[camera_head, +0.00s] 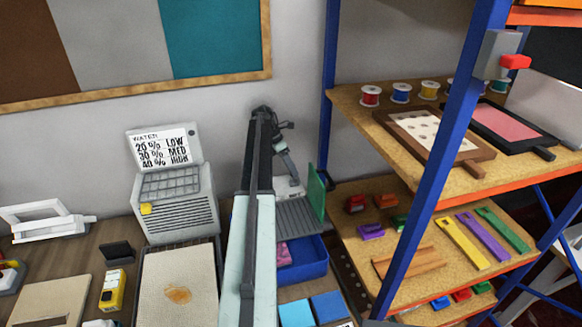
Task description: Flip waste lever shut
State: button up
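No part in view is labelled as the waste lever. A blue bin (311,268) stands on the bench, right of my arm, with a pink piece inside. A grey ribbed plate (297,214) lies at its back, and an upright green panel (317,194) stands at the plate's right. A red lever (515,61) sticks out from a grey box on the blue shelf post; I cannot tell which part is the waste lever. My arm rises through the middle and bends down, with my gripper (291,180) near the ribbed plate. Its fingers are too small to read.
The blue-posted shelf (400,235) on the right holds spools, framed pads and coloured tools. A grey device with a WATER sign (176,200) stands left of my arm. A stained tan mat (180,290) and a yellow device (112,290) lie in front.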

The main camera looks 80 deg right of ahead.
jog(key=shift+r+p, duration=0.4)
notch_tip(320, 180, up, 4)
jog(key=p, duration=0.3)
jog(key=shift+w+f, duration=0.1)
jog(key=shift+f, duration=0.1)
jog(key=s+a+p, duration=0.1)
jog(key=s+a, duration=0.1)
jog(key=a, duration=1.4)
jog(key=shift+s+r, duration=0.3)
jog(key=shift+s, duration=0.1)
jog(key=shift+d, duration=0.1)
